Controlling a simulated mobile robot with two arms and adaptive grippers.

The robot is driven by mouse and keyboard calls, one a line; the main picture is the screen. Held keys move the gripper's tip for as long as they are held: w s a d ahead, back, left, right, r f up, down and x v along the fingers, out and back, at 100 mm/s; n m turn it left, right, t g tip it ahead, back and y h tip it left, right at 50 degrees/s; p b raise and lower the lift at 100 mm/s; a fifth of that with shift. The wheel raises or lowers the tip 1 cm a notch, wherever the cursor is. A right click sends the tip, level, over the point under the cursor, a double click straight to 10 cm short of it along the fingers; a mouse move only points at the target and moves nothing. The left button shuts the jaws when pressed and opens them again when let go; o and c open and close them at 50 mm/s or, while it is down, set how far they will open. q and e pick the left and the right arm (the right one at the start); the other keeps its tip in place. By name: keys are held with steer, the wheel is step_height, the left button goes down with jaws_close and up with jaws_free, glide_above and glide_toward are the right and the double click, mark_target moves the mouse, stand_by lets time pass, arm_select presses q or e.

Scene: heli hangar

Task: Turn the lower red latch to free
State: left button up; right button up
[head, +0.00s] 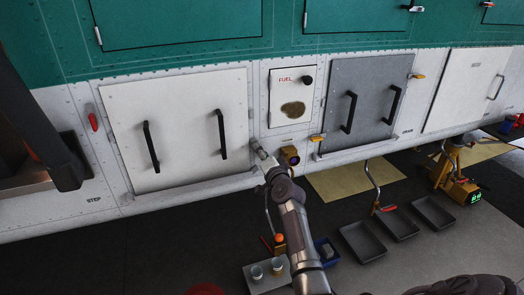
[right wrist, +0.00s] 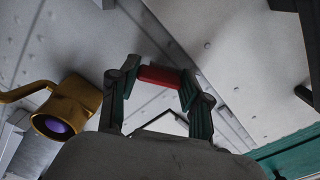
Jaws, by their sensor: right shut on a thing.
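The lower red latch (right wrist: 160,76) shows in the right wrist view as a short red bar between the fingertips of my right gripper (right wrist: 160,80). The fingers are shut on it from both sides. In the head view my right gripper (head: 257,147) is against the hull at the lower right corner of the white panel (head: 180,165) with two black handles, and it hides the latch there. Another red latch (head: 93,121) is on the hull left of this panel. My left gripper is not in view.
A brass fitting with a purple lens (head: 289,155) sits close right of my gripper; it also shows in the wrist view (right wrist: 66,112). A grey panel (head: 365,100) with yellow latches is further right. Dark trays (head: 363,242) and a tray with cups (head: 266,277) stand below.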

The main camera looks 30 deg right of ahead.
steer(key=m+p, duration=0.1)
steer(key=m, duration=0.4)
steer(key=shift+m, duration=0.7)
steer(key=o, duration=1.2)
steer(key=shift+c, duration=0.2)
steer(key=v, duration=1.2)
